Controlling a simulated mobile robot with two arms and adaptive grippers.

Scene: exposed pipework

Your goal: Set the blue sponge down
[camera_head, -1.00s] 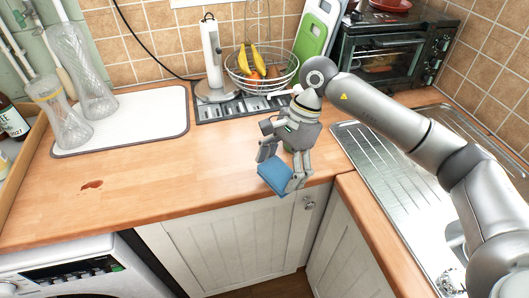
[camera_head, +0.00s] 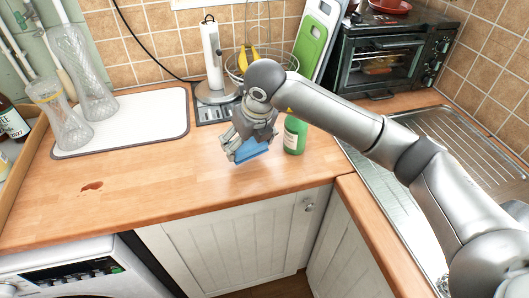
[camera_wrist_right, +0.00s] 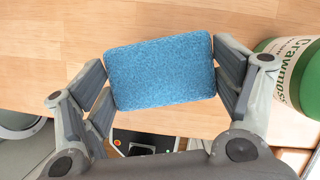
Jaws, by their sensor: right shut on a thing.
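The blue sponge (camera_head: 249,151) is held between the fingers of my right gripper (camera_head: 243,148), over the wooden counter (camera_head: 190,190). In the right wrist view the sponge (camera_wrist_right: 160,72) fills the space between both fingers, with the wood behind it. I cannot tell whether the sponge touches the counter. My left gripper is not in view.
A green bottle (camera_head: 294,134) stands close to the right of the sponge. A red-brown stain (camera_head: 91,186) lies on the counter at left. A white board (camera_head: 150,115) with glass vases is at back left; the sink (camera_head: 370,185) is right. The counter's front middle is clear.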

